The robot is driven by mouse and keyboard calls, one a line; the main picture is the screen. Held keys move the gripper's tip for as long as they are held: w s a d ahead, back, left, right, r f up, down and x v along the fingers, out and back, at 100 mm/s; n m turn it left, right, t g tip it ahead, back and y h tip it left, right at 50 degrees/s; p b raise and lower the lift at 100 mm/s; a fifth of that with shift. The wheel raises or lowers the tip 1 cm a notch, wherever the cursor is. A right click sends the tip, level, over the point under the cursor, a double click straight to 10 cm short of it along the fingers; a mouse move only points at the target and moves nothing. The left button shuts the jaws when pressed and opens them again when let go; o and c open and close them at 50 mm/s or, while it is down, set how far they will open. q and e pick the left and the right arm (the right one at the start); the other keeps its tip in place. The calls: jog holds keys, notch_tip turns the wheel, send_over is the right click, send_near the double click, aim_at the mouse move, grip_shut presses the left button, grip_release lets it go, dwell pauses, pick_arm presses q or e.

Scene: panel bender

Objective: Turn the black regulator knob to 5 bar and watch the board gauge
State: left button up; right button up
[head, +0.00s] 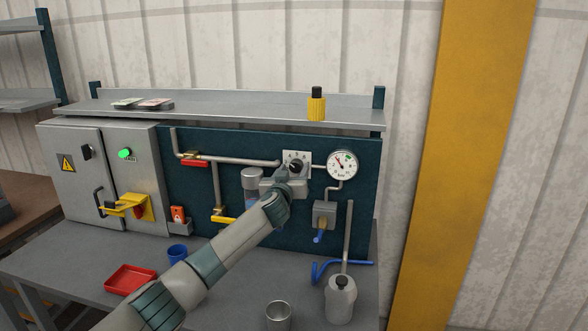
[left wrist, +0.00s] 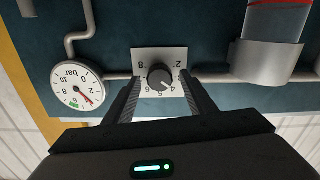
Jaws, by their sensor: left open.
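The black regulator knob (left wrist: 160,76) sits on a white numbered plate (left wrist: 143,54) on the dark panel. It is partly hidden by my gripper in the head view (head: 296,166). My left gripper (left wrist: 162,82) is open, with one finger on each side of the knob; I cannot tell whether they touch it. The gripper also shows in the head view (head: 289,175). The wrist view is upside down. The board gauge (head: 342,165) is white and round, with a red needle pointing up and left, short of its green mark. It shows in the wrist view too (left wrist: 77,85).
A yellow bottle (head: 317,105) stands on the shelf above the panel. A grey box with a blue-ended valve (head: 324,214) hangs below the gauge. A red tray (head: 131,280), metal cup (head: 278,316) and grey bottle (head: 340,301) stand on the bench.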

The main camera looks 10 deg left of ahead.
pick_arm(q)
jog(key=shift+w, duration=0.25)
jog(key=shift+c, duration=0.5)
jog(key=c, duration=0.9)
jog(key=shift+c, duration=0.2)
jog(key=shift+m, duration=0.5)
jog(key=shift+m+b, duration=0.3)
jog(key=shift+m, duration=1.4)
jog(key=m, duration=0.6)
